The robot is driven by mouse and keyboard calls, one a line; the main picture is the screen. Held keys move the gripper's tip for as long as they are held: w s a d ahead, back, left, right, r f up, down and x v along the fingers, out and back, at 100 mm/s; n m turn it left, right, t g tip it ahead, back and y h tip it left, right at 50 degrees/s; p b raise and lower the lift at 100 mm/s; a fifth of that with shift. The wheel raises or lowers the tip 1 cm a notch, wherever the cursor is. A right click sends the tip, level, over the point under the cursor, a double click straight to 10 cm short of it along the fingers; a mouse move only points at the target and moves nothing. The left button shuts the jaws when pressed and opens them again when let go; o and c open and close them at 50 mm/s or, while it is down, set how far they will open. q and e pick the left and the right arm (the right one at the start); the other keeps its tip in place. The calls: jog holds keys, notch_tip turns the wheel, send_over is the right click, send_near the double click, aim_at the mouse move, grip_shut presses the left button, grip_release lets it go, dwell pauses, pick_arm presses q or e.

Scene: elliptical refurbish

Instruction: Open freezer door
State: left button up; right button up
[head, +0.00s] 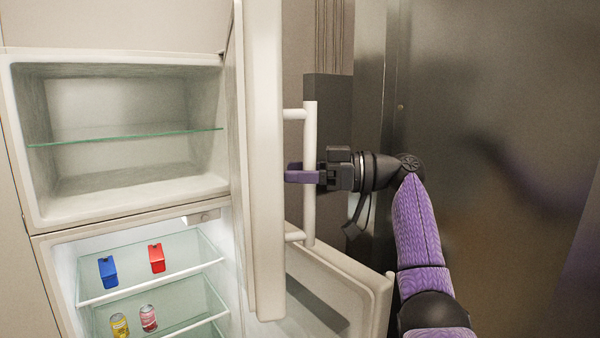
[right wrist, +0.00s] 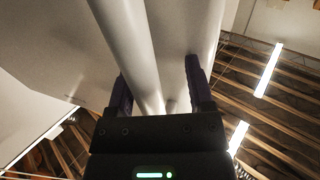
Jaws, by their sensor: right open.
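The freezer door (head: 262,150) is the upper white door, standing wide open and hinged at the right side of the empty freezer compartment (head: 130,105). Its white vertical handle (head: 310,150) faces right. My right gripper (head: 302,174) is at the handle's middle, its purple fingers reaching past the bar toward the door. In the right wrist view, the open fingers (right wrist: 160,88) stand on either side of the handle bar (right wrist: 128,45); I cannot tell whether they touch it. My left gripper is not in view.
The fridge shelves hold a blue carton (head: 108,272), a red carton (head: 157,258) and two cans (head: 148,318). A dark metal wall panel (head: 490,130) is at the right.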

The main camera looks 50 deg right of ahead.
jog(key=b+v, duration=0.2)
jog(key=v, duration=0.8)
jog(key=shift+w, duration=0.1)
